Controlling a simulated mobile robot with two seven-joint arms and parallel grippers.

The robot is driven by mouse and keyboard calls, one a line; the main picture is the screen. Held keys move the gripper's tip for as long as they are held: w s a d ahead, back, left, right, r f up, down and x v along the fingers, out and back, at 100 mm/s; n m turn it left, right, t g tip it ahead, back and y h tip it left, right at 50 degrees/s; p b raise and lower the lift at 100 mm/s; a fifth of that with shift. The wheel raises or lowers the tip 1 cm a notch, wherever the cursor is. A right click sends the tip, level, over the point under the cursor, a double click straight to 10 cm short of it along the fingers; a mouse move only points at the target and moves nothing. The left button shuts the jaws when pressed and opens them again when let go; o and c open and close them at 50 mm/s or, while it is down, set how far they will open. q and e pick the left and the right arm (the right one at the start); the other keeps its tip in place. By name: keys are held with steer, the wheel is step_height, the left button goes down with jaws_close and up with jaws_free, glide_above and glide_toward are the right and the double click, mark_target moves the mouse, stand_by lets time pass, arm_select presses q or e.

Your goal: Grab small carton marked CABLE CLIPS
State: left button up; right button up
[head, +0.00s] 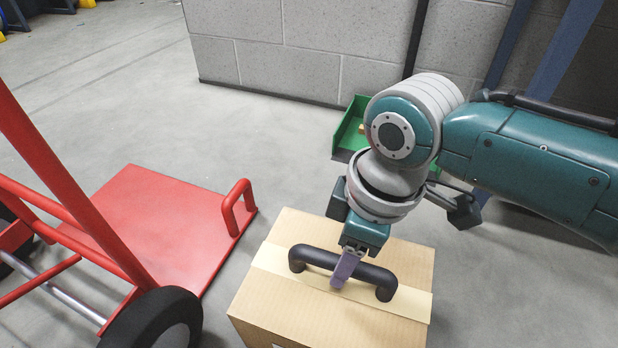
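A brown cardboard box (275,303) with a pale tape strip and a black arched handle (318,258) on top stands on the floor at the bottom centre. I see no readable CABLE CLIPS marking; only a sliver of a white label shows at its lower edge. My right gripper (346,268) comes down from the upper right over the handle. One purple finger shows on the near side of the handle bar; the other finger is hidden, so I cannot tell whether it grips. My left gripper is out of view.
A red hand truck (165,225) with a black wheel (160,322) stands at the left. A grey block wall (290,50) closes the back.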

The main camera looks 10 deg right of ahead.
jaws_close()
stand_by(1.0)
